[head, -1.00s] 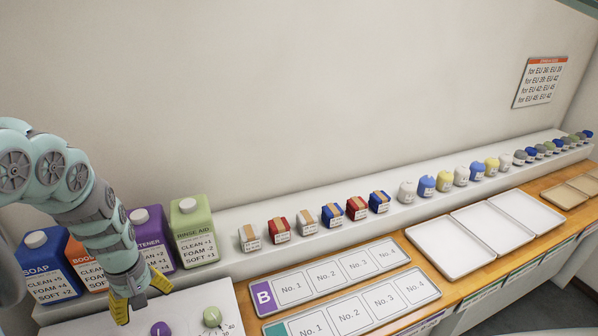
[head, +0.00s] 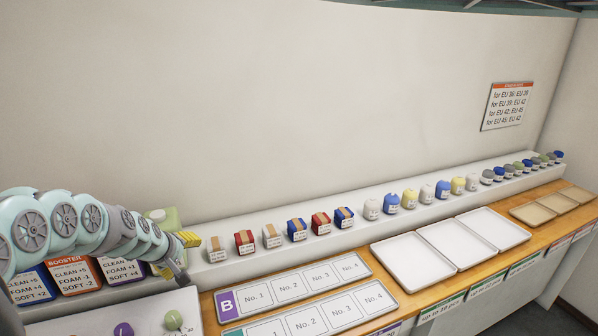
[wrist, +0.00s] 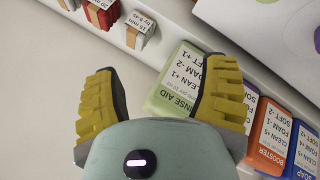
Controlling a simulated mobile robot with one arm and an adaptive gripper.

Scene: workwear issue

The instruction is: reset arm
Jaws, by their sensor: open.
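My gripper (head: 178,255) is at the left of the head view, in front of the green rinse aid bottle (head: 165,216), and hides much of it. My arm stretches across from the left edge above the other bottles. In the wrist view, the yellow fingers of my gripper (wrist: 162,88) are spread wide with nothing held. The rinse aid bottle (wrist: 180,84) shows beyond and between them, near the right finger. I cannot tell whether the finger touches it.
The orange booster bottle (head: 73,275) and others stand below my arm. Small boxes (head: 245,242) and jars line the white ledge. The numbered B board (head: 292,290), white trays (head: 412,262) and beige trays (head: 532,211) lie on the wooden counter. Free wall is above.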

